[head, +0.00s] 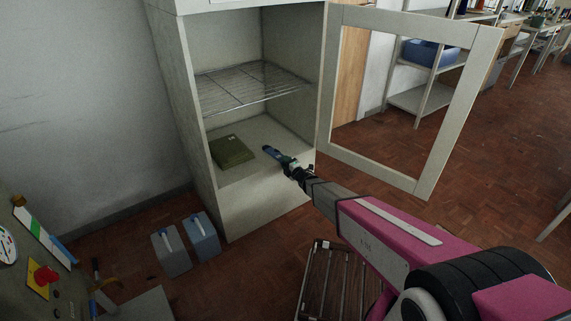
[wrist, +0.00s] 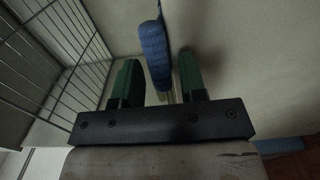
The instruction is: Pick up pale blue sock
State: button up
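A long, narrow blue thing (head: 272,153) lies in line with my gripper, just past its fingertips, over the cabinet floor. It also shows in the wrist view (wrist: 155,55), a muted mid-blue with a rounded end. It may be the sock, but I cannot tell. My gripper (head: 289,164) reaches in at the cabinet's front. In the wrist view, its two green fingers (wrist: 160,70) stand apart on either side of the blue thing, and a thin pale part shows between them. Whether they touch it is unclear.
The cabinet (head: 230,205) has a wire shelf (head: 245,88) above and a folded olive cloth (head: 232,151) on its floor. Its framed door (head: 400,183) stands open on the right. A control panel (head: 45,280) is at lower left.

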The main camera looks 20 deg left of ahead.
grip_shut()
notch_tip(320, 180, up, 2)
jog(key=shift+r, duration=0.25)
jog(key=shift+s+d, duration=0.1)
jog(key=s+d+r, duration=0.5)
jog(key=s+d, duration=0.4)
jog(key=d, duration=0.1)
jog(key=shift+d, duration=0.2)
dwell(0.5)
